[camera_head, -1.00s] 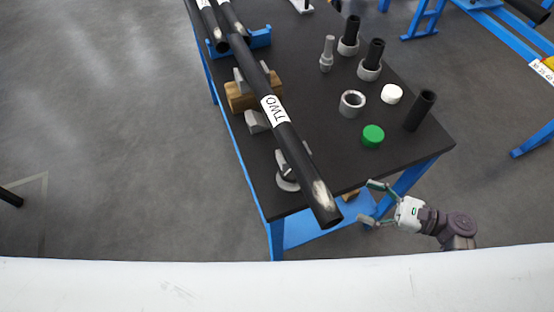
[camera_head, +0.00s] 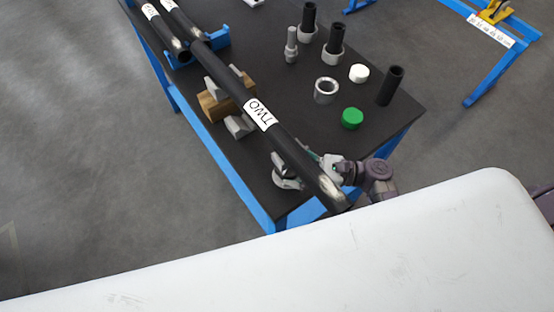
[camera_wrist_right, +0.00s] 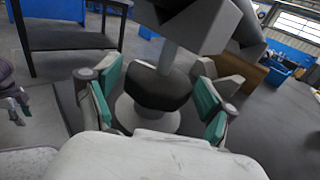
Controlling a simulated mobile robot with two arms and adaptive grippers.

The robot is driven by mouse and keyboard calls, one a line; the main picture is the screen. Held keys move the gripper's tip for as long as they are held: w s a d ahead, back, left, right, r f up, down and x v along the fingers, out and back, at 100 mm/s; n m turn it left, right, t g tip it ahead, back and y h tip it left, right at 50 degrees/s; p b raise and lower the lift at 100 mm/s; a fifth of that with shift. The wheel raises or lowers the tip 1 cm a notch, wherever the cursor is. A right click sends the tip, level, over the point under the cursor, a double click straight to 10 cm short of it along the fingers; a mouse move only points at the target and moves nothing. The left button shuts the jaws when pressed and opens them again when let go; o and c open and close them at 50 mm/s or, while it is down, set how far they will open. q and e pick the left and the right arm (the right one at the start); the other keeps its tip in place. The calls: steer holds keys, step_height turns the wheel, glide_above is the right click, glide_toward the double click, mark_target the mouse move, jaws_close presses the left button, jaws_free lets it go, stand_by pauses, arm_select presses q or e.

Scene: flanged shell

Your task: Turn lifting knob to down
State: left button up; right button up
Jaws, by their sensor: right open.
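The lifting knob (camera_wrist_right: 160,88) is a dark rounded collar on a pale post, above a round grey base (camera_wrist_right: 148,118) and below a grey support head (camera_wrist_right: 195,25). In the head view this lifting stand (camera_head: 285,180) is under the near end of the black pipe (camera_head: 285,143) labelled TWO, which hides part of it. My right gripper (camera_head: 322,165) is beside the stand at the table's near edge, partly covered by the pipe. In the right wrist view my right gripper (camera_wrist_right: 156,100) is open, with one green-padded finger on each side of the knob. Contact is not evident. My left gripper is out of view.
The black table (camera_head: 262,180) also bears wooden blocks (camera_head: 222,100) under the pipe, a green cap (camera_head: 352,118), a white cap (camera_head: 359,73), a grey ring (camera_head: 326,90) and several upright black tubes. A white surface fills the foreground.

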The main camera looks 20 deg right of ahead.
steer(key=shift+x, duration=1.85)
steer(key=c, duration=1)
steer(key=shift+c, duration=0.2)
